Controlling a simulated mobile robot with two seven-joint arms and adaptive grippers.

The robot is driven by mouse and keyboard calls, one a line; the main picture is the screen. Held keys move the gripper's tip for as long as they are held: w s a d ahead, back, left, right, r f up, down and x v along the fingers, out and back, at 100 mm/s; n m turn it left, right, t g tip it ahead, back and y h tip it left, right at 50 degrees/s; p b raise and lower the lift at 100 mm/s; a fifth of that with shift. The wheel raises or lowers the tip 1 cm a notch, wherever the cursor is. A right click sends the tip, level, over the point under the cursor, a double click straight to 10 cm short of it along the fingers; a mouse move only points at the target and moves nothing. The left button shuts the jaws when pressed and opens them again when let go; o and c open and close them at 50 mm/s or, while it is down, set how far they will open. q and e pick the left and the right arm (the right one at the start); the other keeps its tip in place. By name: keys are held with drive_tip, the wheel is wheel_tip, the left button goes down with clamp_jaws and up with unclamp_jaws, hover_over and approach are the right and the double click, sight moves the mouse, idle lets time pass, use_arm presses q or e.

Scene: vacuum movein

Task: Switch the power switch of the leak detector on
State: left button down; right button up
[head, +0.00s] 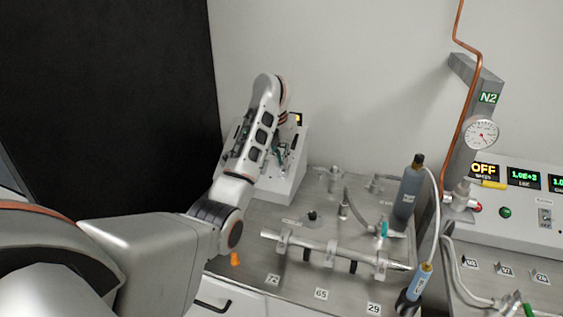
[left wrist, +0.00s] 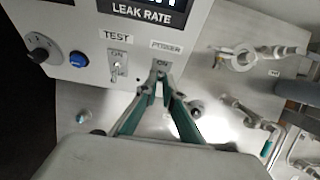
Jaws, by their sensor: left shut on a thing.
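The leak detector (head: 290,180) is a white box at the back left of the steel bench, largely covered by my left arm in the head view. The left wrist view shows its panel (left wrist: 95,20) with a "LEAK RATE" display. A test switch (left wrist: 117,65) sits beside the power label (left wrist: 166,46). My left gripper (left wrist: 161,76) has its fingertips together just below that label, at the power switch, and is shut on it. The fingertips hide the switch lever, so I cannot see its position. The left gripper (head: 290,148) is partly visible in the head view.
Pipe fittings (left wrist: 240,58) stand to the right. A clamped tube (head: 335,250), a grey cylinder (head: 409,192) and a gauge panel (head: 520,210) are further right.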

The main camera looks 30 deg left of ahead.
idle(0.5)
use_arm(q)
drive_tip(key=c, duration=2.2)
unclamp_jaws()
drive_tip(key=shift+w+v, duration=0.2)
drive_tip(key=shift+v, duration=5.8)
